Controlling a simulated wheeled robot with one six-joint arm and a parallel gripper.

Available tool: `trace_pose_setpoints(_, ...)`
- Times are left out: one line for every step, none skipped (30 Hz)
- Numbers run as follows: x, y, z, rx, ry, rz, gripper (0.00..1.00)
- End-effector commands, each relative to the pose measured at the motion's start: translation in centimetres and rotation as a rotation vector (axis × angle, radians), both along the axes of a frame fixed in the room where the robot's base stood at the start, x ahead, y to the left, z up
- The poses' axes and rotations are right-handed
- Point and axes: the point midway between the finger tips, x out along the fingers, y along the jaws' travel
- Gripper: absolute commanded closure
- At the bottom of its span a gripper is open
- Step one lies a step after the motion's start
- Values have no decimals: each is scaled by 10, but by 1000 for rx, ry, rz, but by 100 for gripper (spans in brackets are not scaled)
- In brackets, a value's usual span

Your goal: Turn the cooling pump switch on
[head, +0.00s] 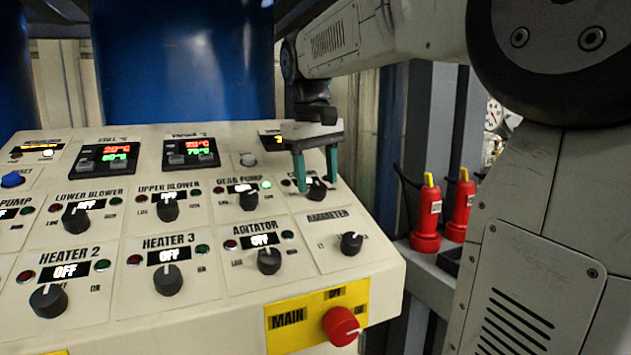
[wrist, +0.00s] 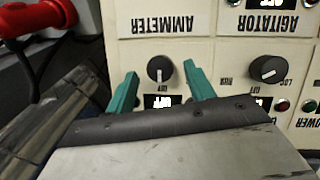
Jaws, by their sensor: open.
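The cooling pump switch is a round black knob (head: 317,190) at the right of the panel's middle row. My gripper (head: 317,184) hangs over it with its two green fingers apart, one on each side of the knob. In the wrist view the same knob (wrist: 160,68) sits between the fingertips of my open gripper (wrist: 160,80). A pale mark on it points toward its display, at the position that seems to read OFF. I cannot tell whether a finger touches the knob. My gripper hides most of the switch's label and display in the head view.
The ammeter knob (head: 351,243) is just below, and the gear pump knob (head: 249,199) is to the left with a green lamp lit. A red main knob (head: 341,326) sits on a yellow plate. Red extinguishers (head: 427,222) stand right of the panel.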

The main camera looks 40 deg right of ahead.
Motion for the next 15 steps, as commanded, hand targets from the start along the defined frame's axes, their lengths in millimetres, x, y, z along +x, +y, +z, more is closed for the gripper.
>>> trace_pose_setpoints(0, 0, -5, 0, 1, 0, 47)
trace_pose_setpoints(0, -1, -8, 0, 0, 0, 47)
trace_pose_setpoints(0, -1, -11, 0, 0, 1, 47)
trace_pose_setpoints(0, -1, -12, 0, 0, 1, 47)
trace_pose_setpoints(0, -1, -14, 0, 0, 1, 47)
trace_pose_setpoints(0, 0, -14, 0, -1, 1, 47)
trace_pose_setpoints(0, 0, -15, 0, -1, 2, 47)
trace_pose_setpoints(0, 0, -15, 0, -1, 2, 47)
trace_pose_setpoints(0, 0, -15, 0, -2, 2, 47)
trace_pose_setpoints(0, 0, -15, 0, -2, 2, 47)
trace_pose_setpoints(0, 1, -15, 0, -2, 3, 47)
trace_pose_setpoints(0, 1, -15, 0, -2, 4, 47)
trace_pose_setpoints(0, 1, -15, 0, -2, 4, 47)
trace_pose_setpoints(0, 1, -15, 0, -2, 4, 55)
trace_pose_setpoints(0, 1, -15, 0, -2, 4, 66)
